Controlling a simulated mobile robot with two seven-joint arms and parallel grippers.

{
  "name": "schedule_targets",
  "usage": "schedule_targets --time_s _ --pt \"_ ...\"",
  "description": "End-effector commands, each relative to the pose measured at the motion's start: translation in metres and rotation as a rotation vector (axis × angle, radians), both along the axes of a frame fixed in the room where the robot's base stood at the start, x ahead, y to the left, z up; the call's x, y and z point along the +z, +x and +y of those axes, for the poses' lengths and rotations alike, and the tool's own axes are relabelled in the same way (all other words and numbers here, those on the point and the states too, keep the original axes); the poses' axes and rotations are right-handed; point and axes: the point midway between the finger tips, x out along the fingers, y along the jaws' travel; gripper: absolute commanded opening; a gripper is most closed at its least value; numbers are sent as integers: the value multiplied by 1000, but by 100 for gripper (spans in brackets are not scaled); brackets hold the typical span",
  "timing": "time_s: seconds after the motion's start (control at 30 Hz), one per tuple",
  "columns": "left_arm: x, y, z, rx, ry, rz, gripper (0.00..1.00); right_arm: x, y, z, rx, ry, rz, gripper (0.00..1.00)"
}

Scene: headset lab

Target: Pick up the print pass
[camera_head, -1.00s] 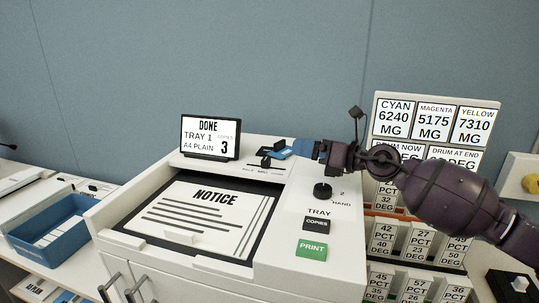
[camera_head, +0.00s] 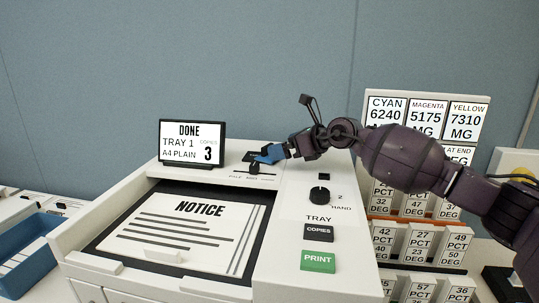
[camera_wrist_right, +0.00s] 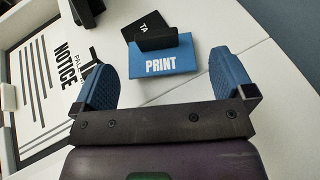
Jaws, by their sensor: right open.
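The print pass (camera_wrist_right: 160,63) is a blue card lettered PRINT with a raised black grip, in the right wrist view. It lies on the printer's white top, in front of a dark tag lettered TA (camera_wrist_right: 146,27). My right gripper (camera_wrist_right: 166,82) is open, its blue fingers to the left and right of the pass, apart from it. In the head view my right gripper (camera_head: 271,153) is over the back of the printer top; the pass there cannot be told from the blue fingers. My left gripper is in neither current view.
The printer's recess holds a NOTICE sheet (camera_head: 190,228). A DONE display (camera_head: 192,142) stands behind it. A labelled cartridge rack (camera_head: 425,240) stands right; a blue bin (camera_head: 25,257) is left.

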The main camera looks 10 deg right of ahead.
Motion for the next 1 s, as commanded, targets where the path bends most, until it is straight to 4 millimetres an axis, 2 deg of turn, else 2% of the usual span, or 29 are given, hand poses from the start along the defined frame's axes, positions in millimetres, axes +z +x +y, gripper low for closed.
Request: schedule_targets --time_s 0.3,0.67,0.9,1.0 --pt "-2 7 -2 -5 -1 -10 43 -21 24 28 2 3 3 100" --pt "0 9 -2 -6 -1 -15 43 -23 29 33 1 1 1 100" --pt "0 7 -2 -5 -1 -12 43 -23 29 33 1 2 0 65" --pt "0 7 -2 -5 -1 -11 43 -23 29 33 1 2 0 65"
